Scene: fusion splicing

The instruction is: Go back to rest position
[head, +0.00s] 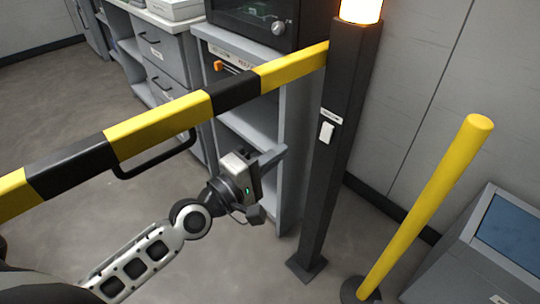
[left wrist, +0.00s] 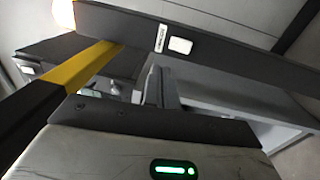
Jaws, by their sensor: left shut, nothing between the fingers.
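My left gripper (head: 270,158) is at the end of the arm that comes in from the lower left in the head view. It is shut and empty, held in the air below the striped barrier bar and left of the dark post. In the left wrist view its fingers (left wrist: 161,88) show together above the gripper body, with the dark post crossing behind them. My right gripper is in neither view.
A yellow and black barrier bar (head: 160,123) with a handle runs to a dark post (head: 335,150) with a lit lamp (head: 361,10). A yellow pole (head: 430,200) and a grey console (head: 450,262) stand at the right. Grey cabinets (head: 160,55) stand behind. Floor at left is clear.

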